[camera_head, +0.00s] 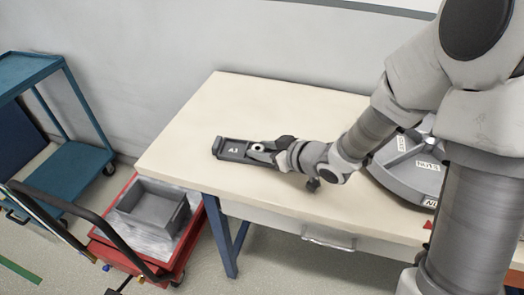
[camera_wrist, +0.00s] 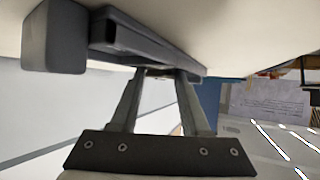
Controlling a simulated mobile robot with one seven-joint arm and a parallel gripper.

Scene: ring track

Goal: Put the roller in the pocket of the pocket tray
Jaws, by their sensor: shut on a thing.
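The pocket tray (camera_head: 217,152) is a long dark grey block with a raised left end and a label reading A3; it lies on the cream table near its left part. The tray also fills the upper left of the wrist view (camera_wrist: 55,40). My gripper (camera_head: 262,152) reaches in from the right, shut on the roller. In the wrist view its two fingers (camera_wrist: 155,72) converge beside the tray. I cannot tell whether the roller touches the pocket floor.
A grey round turntable-like unit (camera_head: 405,170) stands on the table (camera_head: 200,115) to the right, under my arm. A red cart (camera_head: 180,262) with a grey bin (camera_head: 155,207) stands left of the table, and a blue trolley (camera_head: 60,120) beyond. The table behind the tray is clear.

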